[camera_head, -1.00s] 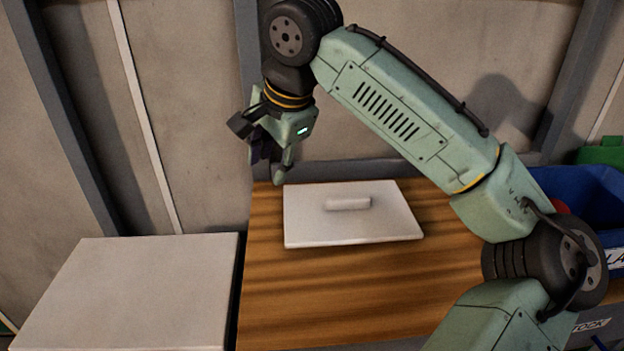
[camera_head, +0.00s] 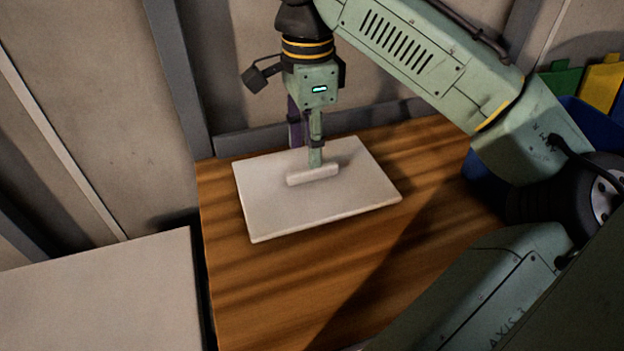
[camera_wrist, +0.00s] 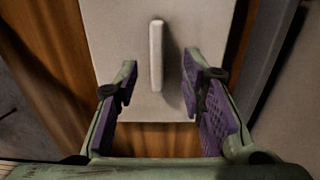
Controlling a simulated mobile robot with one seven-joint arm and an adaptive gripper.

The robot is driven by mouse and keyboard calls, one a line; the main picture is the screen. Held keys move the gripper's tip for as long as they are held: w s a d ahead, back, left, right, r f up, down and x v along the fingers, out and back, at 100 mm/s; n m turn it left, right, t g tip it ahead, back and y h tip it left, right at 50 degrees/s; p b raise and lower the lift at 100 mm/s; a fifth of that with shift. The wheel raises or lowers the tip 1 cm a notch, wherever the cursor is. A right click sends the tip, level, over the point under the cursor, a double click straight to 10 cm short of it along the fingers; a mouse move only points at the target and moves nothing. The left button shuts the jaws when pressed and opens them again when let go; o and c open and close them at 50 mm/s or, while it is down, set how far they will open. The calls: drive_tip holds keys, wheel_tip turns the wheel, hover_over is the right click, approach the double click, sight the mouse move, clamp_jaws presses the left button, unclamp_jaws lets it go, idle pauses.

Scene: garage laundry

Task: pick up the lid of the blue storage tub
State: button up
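The lid (camera_head: 270,207) is a flat white rectangle lying on the wooden bench top, with a raised bar handle (camera_head: 313,175) at its middle. It also shows in the wrist view (camera_wrist: 113,48), with its handle (camera_wrist: 156,55) upright in the picture. My gripper (camera_head: 308,150) points down over the far part of the lid, close behind the handle in the head view. In the wrist view my gripper (camera_wrist: 160,84) is open, with purple-padded fingers apart on either side of the handle's line. Nothing is between the pads except the handle's near end. Whether a finger touches the lid I cannot tell.
The wooden bench (camera_head: 300,290) is clear in front of the lid. A white box-like surface (camera_head: 100,300) stands at the left, across a narrow dark gap. A blue bin (camera_head: 484,172) is at the right, partly behind my arm. A wall is close behind the bench.

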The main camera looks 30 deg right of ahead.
sight(312, 178)
drive_tip(key=f, duration=0.3)
drive_tip(key=shift+s+d+f+p, duration=0.25)
drive_tip(key=shift+s+f+p, duration=0.05)
drive_tip(key=shift+f+p, duration=0.1)
drive_tip(key=shift+f, duration=0.4)
drive_tip(key=shift+w, duration=0.1)
clamp_jaws()
